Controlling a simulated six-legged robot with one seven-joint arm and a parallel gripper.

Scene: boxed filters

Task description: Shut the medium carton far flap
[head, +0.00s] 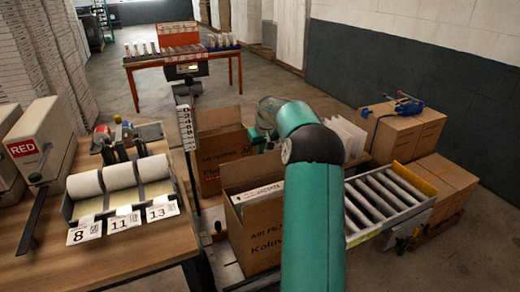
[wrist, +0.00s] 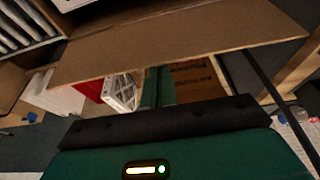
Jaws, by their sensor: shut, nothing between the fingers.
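A near brown carton (head: 256,222) printed "AIR FILTER" stands open, with a white-edged filter (head: 258,192) inside. Another open brown carton (head: 220,150) stands behind it. I cannot tell for sure which is the medium carton. In the wrist view a wide cardboard flap (wrist: 180,42) stretches across the picture, with printed cardboard (wrist: 195,80) beyond it. My gripper (wrist: 155,85) is shut and empty, its teal fingers just past the flap's edge; contact is unclear. In the head view my arm hides part of the cartons, and the fingertips are hard to make out.
A roller conveyor (head: 388,200) and stacked boxes (head: 405,128) stand on the right. White filters (head: 347,138) stand behind my arm. A wooden bench (head: 120,245) with label rolls (head: 120,175) is on the left. An orange table (head: 183,62) stands farther back.

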